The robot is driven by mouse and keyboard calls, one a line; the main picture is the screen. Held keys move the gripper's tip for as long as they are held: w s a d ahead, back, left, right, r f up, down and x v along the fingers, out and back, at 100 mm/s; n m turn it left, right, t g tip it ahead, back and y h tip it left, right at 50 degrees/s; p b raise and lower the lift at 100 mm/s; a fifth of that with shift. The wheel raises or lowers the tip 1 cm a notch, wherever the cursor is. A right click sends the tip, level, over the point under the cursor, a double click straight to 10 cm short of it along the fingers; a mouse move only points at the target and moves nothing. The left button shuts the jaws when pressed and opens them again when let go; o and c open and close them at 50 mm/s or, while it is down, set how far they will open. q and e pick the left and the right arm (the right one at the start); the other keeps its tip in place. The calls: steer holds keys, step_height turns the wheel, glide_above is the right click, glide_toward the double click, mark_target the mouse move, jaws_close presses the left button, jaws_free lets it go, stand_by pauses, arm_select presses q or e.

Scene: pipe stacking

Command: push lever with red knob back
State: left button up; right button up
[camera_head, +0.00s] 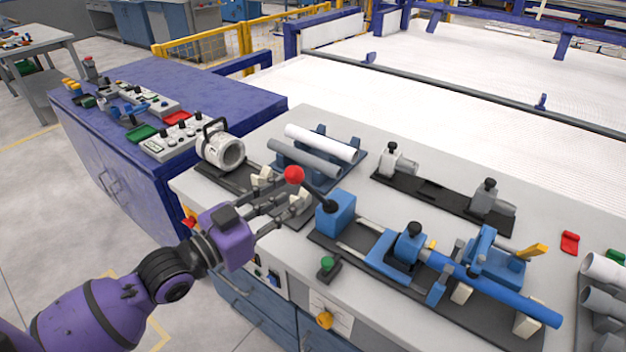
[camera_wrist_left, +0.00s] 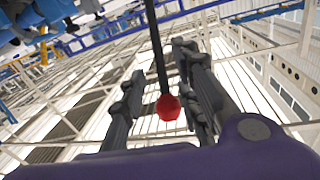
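The red knob (camera_head: 294,174) tops a dark lever (camera_head: 318,192) that leans up and left from a blue block (camera_head: 336,214) on the front fixture. My left gripper (camera_head: 284,208) reaches in from the left, its fingers near the knob and lever. In the left wrist view, the red knob (camera_wrist_left: 168,107) sits between the two spread fingers (camera_wrist_left: 160,72), with the dark rod running up from it. The fingers look open; no clear contact with the knob shows. My right gripper is not in view.
A blue pipe (camera_head: 500,290) lies along the front fixture. Grey and white pipes (camera_head: 320,142) rest on a rack behind the knob. A chuck-like white cylinder (camera_head: 220,150) stands left. A green button (camera_head: 327,264) is near the table's front edge. A purple cabinet (camera_head: 160,80) stands at left.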

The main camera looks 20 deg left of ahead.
mark_target(307, 186)
arm_select(q)
steer(key=x, duration=0.6)
steer(key=shift+w+d+p, duration=0.1)
steer(key=shift+w+p, duration=0.1)
steer(key=shift+p, duration=0.1)
steer(key=shift+c, duration=0.3)
jaws_close()
